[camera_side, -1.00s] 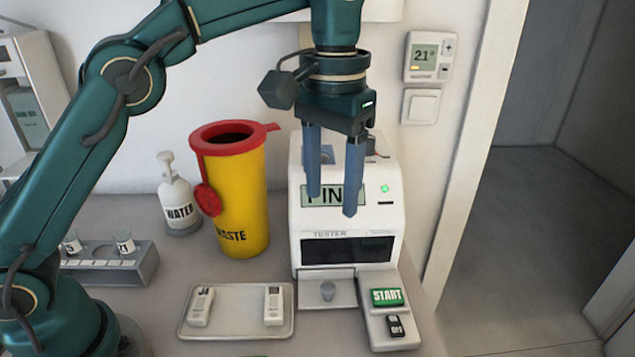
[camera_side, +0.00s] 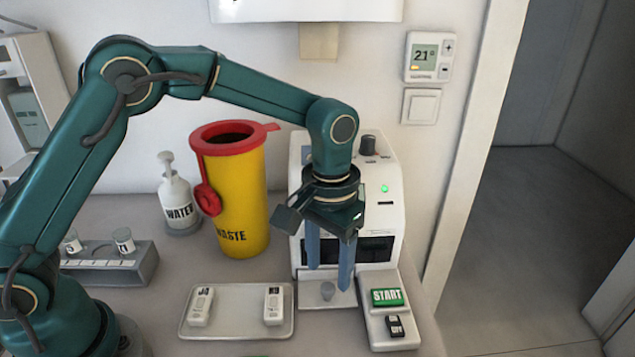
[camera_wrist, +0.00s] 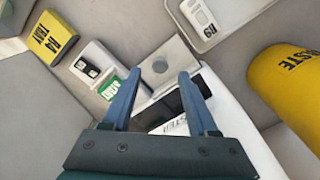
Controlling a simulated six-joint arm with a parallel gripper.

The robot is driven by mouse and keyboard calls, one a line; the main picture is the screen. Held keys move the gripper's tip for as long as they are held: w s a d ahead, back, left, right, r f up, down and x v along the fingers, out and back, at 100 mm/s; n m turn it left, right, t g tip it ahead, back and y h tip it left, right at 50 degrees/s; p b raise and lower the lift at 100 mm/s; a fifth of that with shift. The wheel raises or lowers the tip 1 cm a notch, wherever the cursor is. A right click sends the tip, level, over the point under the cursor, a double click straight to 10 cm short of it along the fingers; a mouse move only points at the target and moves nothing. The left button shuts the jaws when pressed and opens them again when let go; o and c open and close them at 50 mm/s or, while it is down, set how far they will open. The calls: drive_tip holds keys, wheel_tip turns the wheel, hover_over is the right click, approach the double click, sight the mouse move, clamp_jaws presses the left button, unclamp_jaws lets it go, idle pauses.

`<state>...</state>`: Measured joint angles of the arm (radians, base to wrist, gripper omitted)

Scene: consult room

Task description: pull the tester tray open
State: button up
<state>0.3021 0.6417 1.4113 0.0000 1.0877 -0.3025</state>
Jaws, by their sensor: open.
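The tester (camera_side: 375,190) is a white machine with a dark window and a green light, standing against the wall. I cannot tell how far out the tray sits. My wrist hides much of the tester's front.
The green START button (camera_side: 387,297) and a black switch sit right of the tray. A flat dish (camera_side: 240,322) with two white cassettes lies to its left. A yellow waste bin (camera_side: 238,190) and a water bottle (camera_side: 179,200) stand behind. A yellow box (camera_wrist: 57,38) shows in the wrist view.

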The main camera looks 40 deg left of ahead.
sight(327, 287)
drive_tip(key=shift+f, duration=1.75)
clamp_jaws()
drive_tip(key=shift+s, duration=0.1)
